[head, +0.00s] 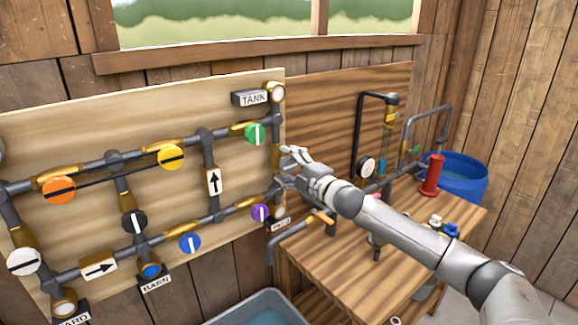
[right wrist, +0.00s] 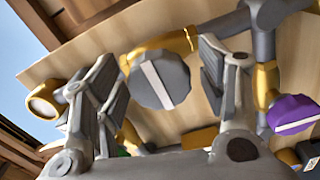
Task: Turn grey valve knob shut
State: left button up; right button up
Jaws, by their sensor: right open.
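The grey valve knob (right wrist: 155,82) shows in the right wrist view as a dark grey faceted disc with a white stripe. It sits in front of a gold valve body (right wrist: 182,42), and its stripe slants across the disc. My right gripper (right wrist: 163,72) is open, with one finger on each side of the knob; I cannot tell whether either touches it. In the head view my right gripper (head: 284,165) is at the right edge of the pipe board and hides the grey knob. My left gripper is not in view.
The pipe board (head: 60,120) carries other knobs, including a green one (head: 255,134) above left of my gripper and a purple one (head: 261,212) below left. A wooden workbench (head: 310,262) with pipes and a red cylinder (head: 433,175) stands to the right, under my arm.

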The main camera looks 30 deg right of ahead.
jog(key=shift+s, duration=0.1)
jog(key=shift+s+f, duration=0.15)
jog(key=shift+s, duration=0.45)
jog(key=s, duration=1)
jog(key=shift+s+d, duration=0.25)
jog(key=shift+d, duration=0.2)
